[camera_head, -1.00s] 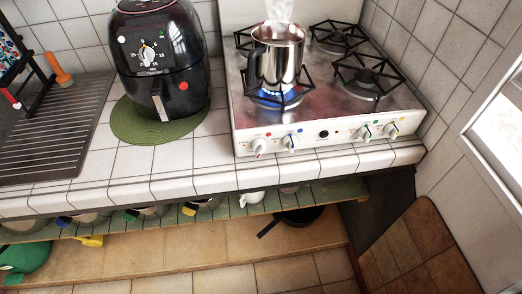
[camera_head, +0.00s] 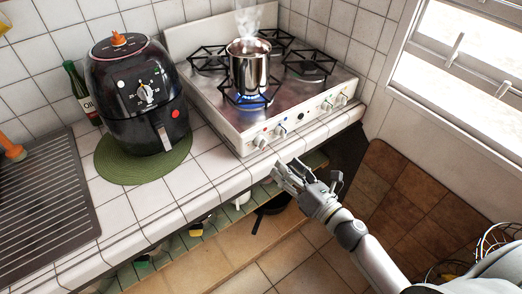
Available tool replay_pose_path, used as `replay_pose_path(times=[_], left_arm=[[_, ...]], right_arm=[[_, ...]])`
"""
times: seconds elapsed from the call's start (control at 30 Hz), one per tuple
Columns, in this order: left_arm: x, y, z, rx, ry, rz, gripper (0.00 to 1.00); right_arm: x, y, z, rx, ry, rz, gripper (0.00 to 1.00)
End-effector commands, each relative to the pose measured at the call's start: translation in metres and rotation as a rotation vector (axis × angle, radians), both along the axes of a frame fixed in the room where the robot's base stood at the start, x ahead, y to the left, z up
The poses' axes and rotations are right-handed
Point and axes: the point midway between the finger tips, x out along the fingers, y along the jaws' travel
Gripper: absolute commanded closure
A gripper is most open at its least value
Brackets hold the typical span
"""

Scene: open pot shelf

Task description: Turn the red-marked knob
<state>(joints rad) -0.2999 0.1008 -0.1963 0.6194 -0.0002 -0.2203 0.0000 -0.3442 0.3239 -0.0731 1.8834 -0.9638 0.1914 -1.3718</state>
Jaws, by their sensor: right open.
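The white stove (camera_head: 222,112) stands on the tiled counter, with a row of knobs on its front panel. The red-marked knob (camera_head: 260,142) is the leftmost one, with a small red dot just above it. Next to it is a blue-marked knob (camera_head: 280,131). My right gripper (camera_head: 282,171) is open and empty, below and slightly right of the red-marked knob in the picture, in front of the counter edge and apart from the knob. My left gripper is not in view.
A steaming metal pot (camera_head: 250,69) stands over a blue flame on the front left burner. A black air fryer (camera_head: 128,95) on a green mat (camera_head: 108,166) stands left of the stove. A shelf (camera_head: 222,229) with a black pan (camera_head: 272,207) lies below the counter.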

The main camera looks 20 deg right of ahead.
Motion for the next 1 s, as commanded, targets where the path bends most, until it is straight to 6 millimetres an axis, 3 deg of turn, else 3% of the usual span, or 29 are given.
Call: replay_pose_path(times=[0.17, 0.37, 0.7, 1.0], left_arm=[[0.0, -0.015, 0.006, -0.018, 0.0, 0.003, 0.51], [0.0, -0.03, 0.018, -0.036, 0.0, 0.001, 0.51], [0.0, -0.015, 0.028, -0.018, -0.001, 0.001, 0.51], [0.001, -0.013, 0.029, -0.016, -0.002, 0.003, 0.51]], right_arm=[[0.013, 0.005, 0.005, -0.014, -0.012, 0.004, 0.48], [0.046, 0.017, 0.007, -0.01, -0.011, 0.003, 0.48], [0.093, 0.034, 0.004, -0.008, -0.008, 0.002, 0.48], [0.101, 0.038, 0.002, -0.008, -0.007, 0.002, 0.48]])
